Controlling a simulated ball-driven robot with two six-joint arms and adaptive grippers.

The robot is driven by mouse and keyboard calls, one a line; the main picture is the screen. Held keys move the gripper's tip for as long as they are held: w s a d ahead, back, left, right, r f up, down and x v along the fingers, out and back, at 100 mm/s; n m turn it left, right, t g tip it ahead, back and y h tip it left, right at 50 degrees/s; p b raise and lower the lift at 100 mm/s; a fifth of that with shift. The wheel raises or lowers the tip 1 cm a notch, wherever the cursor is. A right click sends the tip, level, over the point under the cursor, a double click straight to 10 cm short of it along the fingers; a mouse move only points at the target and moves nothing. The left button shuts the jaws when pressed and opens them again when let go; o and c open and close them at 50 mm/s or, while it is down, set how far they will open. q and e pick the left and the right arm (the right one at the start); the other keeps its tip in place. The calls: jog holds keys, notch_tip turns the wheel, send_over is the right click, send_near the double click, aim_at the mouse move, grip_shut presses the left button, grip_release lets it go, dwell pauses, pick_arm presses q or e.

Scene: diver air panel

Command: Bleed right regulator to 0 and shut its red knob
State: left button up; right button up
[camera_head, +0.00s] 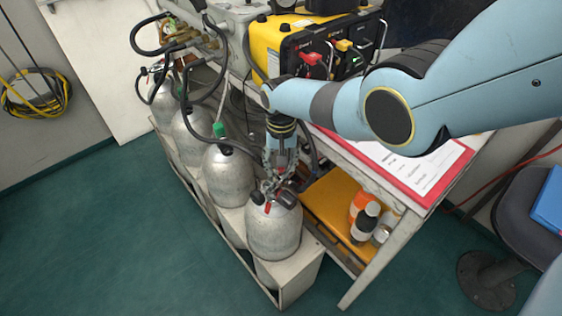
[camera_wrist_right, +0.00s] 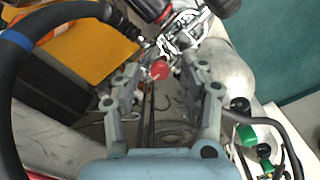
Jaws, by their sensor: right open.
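The rightmost silver cylinder (camera_head: 275,232) stands upright in the rack and carries a regulator (camera_head: 277,192) with dark round parts and metal fittings. A small red part (camera_head: 267,208) shows on it. My right gripper (camera_head: 281,168) points down just above and behind this regulator. In the right wrist view, the open right gripper (camera_wrist_right: 163,82) has a red knob (camera_wrist_right: 160,70) between its fingertips, with gaps showing at both sides. The regulator's metal fittings (camera_wrist_right: 182,35) lie just beyond. The gauge reading is not legible. My left gripper is out of view.
Several more silver cylinders (camera_head: 228,175) stand in a row to the left, with black hoses looping above. A table (camera_head: 405,205) with a red-edged sheet (camera_head: 440,172) is close at right, bottles (camera_head: 365,222) below. A black hose (camera_wrist_right: 25,50) curves beside the gripper.

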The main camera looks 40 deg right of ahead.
notch_tip(320, 180, up, 12)
dwell(0.6)
dwell(0.4)
